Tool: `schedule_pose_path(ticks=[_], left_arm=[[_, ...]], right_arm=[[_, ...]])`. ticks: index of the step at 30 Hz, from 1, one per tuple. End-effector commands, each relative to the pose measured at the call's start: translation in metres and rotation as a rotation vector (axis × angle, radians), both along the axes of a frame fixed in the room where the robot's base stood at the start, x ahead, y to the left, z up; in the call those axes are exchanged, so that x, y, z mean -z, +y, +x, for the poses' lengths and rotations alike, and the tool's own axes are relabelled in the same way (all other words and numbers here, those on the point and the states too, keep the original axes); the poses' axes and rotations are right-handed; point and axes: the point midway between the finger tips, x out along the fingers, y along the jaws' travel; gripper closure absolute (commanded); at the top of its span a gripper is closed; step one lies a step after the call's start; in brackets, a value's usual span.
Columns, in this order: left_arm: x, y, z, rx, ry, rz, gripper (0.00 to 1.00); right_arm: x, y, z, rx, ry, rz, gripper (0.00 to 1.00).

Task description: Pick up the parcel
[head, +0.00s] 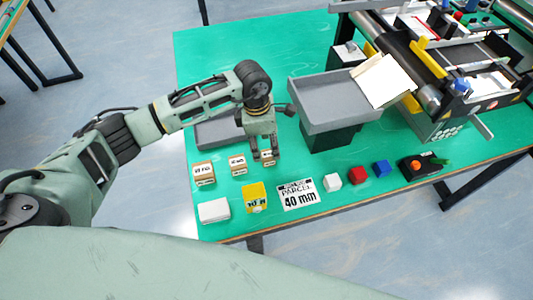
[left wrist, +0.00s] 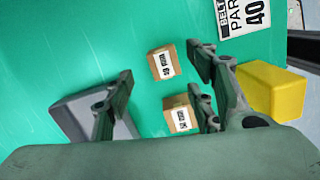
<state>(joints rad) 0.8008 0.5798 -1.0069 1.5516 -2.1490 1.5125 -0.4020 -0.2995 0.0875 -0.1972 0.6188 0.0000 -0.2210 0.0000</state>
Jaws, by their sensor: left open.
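A sign card (head: 297,194) reads "PARCEL 40 mm"; part of it shows in the left wrist view (left wrist: 241,14). The smallest brown parcel (head: 268,159), its label seemingly 40 mm, lies on the green table and also shows in the left wrist view (left wrist: 161,62). My left gripper (head: 265,152) points down over it, open, with its fingertips (left wrist: 159,66) to either side of the parcel. I cannot tell whether they touch it. A larger parcel (head: 238,165), labelled 50 mm, sits close by (left wrist: 180,114). The biggest parcel (head: 203,174) stands further left. My right gripper is not in view.
A low grey tray (head: 212,134) lies behind the gripper. A raised grey tray (head: 330,100) and a conveyor (head: 420,70) stand to the right. A yellow block (head: 255,198), white box (head: 213,210) and small white, red and blue cubes line the front.

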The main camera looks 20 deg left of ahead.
Motion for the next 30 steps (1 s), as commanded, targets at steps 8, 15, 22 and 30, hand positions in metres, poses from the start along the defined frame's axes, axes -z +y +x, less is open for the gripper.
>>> schedule_pose_path(ticks=[8, 15, 22, 30], left_arm=[[0.037, -0.009, -0.003, -0.001, 0.002, -0.002, 0.49], [0.052, -0.011, -0.001, 0.001, -0.001, -0.003, 0.49], [0.052, -0.01, -0.001, 0.0, -0.001, -0.003, 0.56], [0.052, -0.01, -0.001, 0.0, -0.001, -0.003, 0.8]], right_arm=[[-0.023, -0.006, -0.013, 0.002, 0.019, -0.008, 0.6], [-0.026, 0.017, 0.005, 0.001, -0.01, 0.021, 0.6], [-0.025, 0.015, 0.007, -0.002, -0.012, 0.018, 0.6], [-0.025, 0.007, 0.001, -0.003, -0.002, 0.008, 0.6]])
